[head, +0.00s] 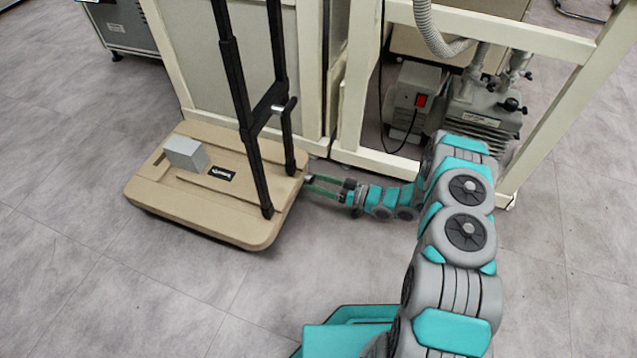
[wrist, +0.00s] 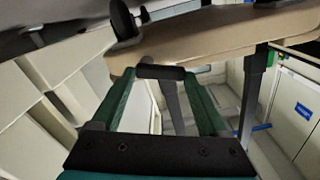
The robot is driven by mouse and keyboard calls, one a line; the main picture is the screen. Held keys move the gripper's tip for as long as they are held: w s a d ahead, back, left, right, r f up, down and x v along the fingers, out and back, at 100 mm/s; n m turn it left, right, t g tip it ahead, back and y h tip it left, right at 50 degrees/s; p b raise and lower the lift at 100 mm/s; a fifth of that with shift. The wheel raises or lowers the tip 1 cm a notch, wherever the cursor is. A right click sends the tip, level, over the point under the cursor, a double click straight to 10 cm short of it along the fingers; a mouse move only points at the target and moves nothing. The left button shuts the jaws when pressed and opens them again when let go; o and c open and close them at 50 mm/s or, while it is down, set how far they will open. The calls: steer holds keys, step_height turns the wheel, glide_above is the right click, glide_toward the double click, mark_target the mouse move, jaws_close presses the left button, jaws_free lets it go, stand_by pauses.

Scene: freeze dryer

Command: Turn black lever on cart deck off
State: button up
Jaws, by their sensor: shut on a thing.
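The tan cart deck (head: 225,215) stands on the floor at left centre in the head view. My gripper (head: 312,185) is low at its right edge, reaching in from the right. In the wrist view the deck (wrist: 215,35) runs across the top. A short black lever (wrist: 160,72) shows just below the deck's edge, between the tips of the two green fingers of my gripper (wrist: 158,80). The fingers are shut on this lever. In the head view the lever is too small and too covered to make out clearly.
A grey box (head: 186,153) lies on the deck, and a black folding handle (head: 240,110) rises from it. A cream frame (head: 400,170) with a pump (head: 480,115) stands behind my arm. A caster (wrist: 124,20) shows near the lever. The floor in front is clear.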

steer(key=shift+s+f+n+p, duration=0.1)
steer(key=shift+n+p, duration=0.5)
steer(key=shift+n, duration=0.3)
steer(key=shift+f+n, duration=0.25)
steer(key=shift+n, duration=0.95)
steer(key=o, duration=1.2)
steer(key=shift+o, duration=0.2)
steer(key=v, duration=0.7)
steer(key=shift+s+d+p, duration=0.2)
steer(key=shift+d+p, duration=0.15)
steer(key=shift+p, duration=0.05)
